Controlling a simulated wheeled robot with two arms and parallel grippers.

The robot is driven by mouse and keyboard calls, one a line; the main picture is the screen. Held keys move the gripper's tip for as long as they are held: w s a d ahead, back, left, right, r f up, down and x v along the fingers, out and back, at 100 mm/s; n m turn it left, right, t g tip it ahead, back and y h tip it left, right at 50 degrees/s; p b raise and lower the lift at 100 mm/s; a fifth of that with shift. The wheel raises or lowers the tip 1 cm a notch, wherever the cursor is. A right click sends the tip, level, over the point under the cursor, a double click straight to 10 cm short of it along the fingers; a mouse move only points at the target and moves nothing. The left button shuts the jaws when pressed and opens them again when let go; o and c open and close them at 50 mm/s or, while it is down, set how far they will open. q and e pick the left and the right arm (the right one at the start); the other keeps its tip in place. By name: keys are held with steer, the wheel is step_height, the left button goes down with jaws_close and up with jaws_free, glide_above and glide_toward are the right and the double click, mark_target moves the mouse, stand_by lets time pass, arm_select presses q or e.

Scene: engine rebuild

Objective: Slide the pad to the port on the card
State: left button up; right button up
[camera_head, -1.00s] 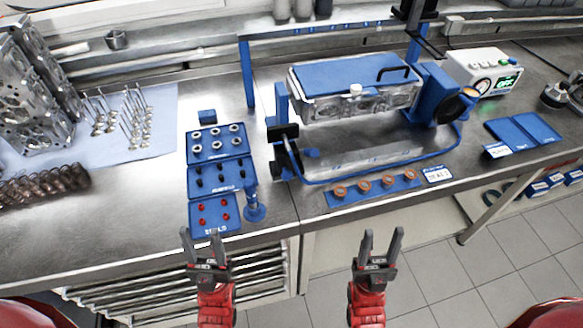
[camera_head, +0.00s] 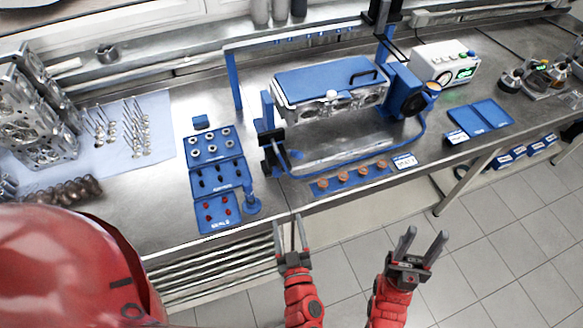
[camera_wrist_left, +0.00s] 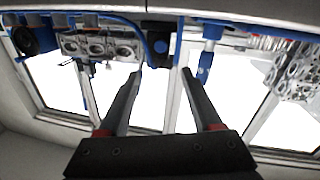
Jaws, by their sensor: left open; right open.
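A small white card (camera_head: 405,162) with dark print stands at the right end of a blue strip; its text is too small to read. Several copper-coloured round pieces (camera_head: 345,176) sit along that strip. Behind it, a metal cylinder head with round ports (camera_head: 335,107) is held in a blue fixture. A black block (camera_head: 271,137) is at the fixture's left end; I cannot tell which piece is the pad. My left gripper (camera_head: 289,220) is open and empty before the bench's front edge; it also shows in the left wrist view (camera_wrist_left: 162,72). My right gripper (camera_head: 426,236) is open and empty, further right.
Blue trays (camera_head: 217,178) of small parts and a blue upright tool (camera_head: 250,201) stand left of the fixture. A blue tube (camera_head: 419,133) curves around the fixture's front. A white instrument (camera_head: 446,64) stands behind right. The bench front right of the strip is fairly clear.

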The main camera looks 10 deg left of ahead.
mark_target(278, 175)
arm_select(q)
steer(key=b+x, duration=0.3)
steer(key=x, duration=0.5)
steer(key=b+x, duration=0.2)
steer(key=x, duration=0.6)
steer(key=shift+w+a+f+b, duration=0.15)
steer(key=shift+w+f+b, duration=0.1)
steer(key=shift+b, duration=0.15)
steer(key=shift+w+a+r, duration=0.15)
steer(key=shift+w+a, duration=0.05)
steer(key=shift+w, duration=0.2)
steer(key=shift+c, duration=0.2)
steer(key=c, duration=0.9)
jaws_close()
steer(key=shift+d, duration=0.1)
